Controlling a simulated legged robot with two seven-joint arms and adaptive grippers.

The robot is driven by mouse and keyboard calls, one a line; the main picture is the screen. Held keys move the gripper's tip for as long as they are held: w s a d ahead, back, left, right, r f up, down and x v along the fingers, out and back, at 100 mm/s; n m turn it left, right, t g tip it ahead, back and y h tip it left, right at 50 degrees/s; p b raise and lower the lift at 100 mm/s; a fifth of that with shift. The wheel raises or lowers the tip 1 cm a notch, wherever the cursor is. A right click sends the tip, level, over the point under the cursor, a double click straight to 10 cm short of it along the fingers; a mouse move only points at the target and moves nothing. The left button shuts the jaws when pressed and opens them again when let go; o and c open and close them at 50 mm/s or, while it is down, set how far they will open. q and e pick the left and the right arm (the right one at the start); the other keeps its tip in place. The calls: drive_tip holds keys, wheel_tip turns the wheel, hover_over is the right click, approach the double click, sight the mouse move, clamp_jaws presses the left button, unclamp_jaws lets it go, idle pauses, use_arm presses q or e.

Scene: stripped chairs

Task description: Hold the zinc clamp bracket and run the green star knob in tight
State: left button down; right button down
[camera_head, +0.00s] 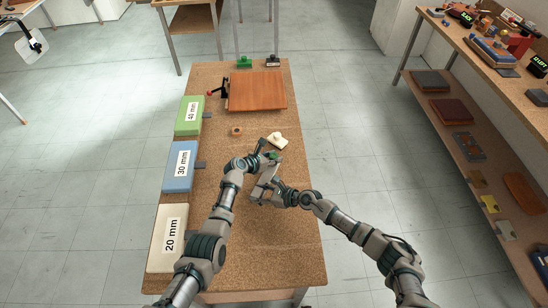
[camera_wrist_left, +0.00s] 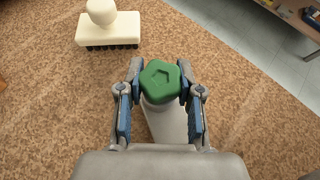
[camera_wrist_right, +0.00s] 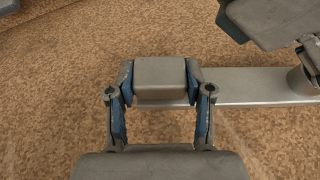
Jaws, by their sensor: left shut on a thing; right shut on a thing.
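The green star knob (camera_wrist_left: 160,82) sits on a grey end of the zinc clamp bracket (camera_wrist_right: 255,86). My left gripper (camera_wrist_left: 159,90) has a finger on each side of the knob and is shut on it. In the head view the left gripper (camera_head: 271,153) is above the bracket's far end. My right gripper (camera_wrist_right: 161,82) is shut on a grey block of the bracket, with a finger on either side; the flat grey bar runs right from there. The knob's thread is hidden, so I cannot tell how far in it is.
A cream brush (camera_wrist_left: 109,30) stands just beyond the knob on the cork-topped bench (camera_head: 235,270). Blocks marked 40 mm (camera_head: 189,115), 30 mm (camera_head: 179,167) and 20 mm (camera_head: 167,238) line the left edge. A brown board (camera_head: 257,91) lies at the far end. The near bench is clear.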

sight(274, 155)
use_arm(q)
drive_tip(key=shift+a+f+m+g, duration=0.3)
drive_tip(key=shift+m+g, duration=0.2)
drive_tip(key=shift+h, duration=0.3)
drive_tip(key=shift+d, duration=0.1)
drive_tip(key=c, duration=0.7)
unclamp_jaws()
drive_tip(key=shift+f, duration=0.1)
drive_tip(key=shift+w+d, duration=0.1)
drive_tip(key=o, duration=0.3)
drive_tip(key=shift+o, duration=0.2)
drive_tip(key=shift+r, duration=0.2)
drive_tip(key=shift+r, duration=1.8)
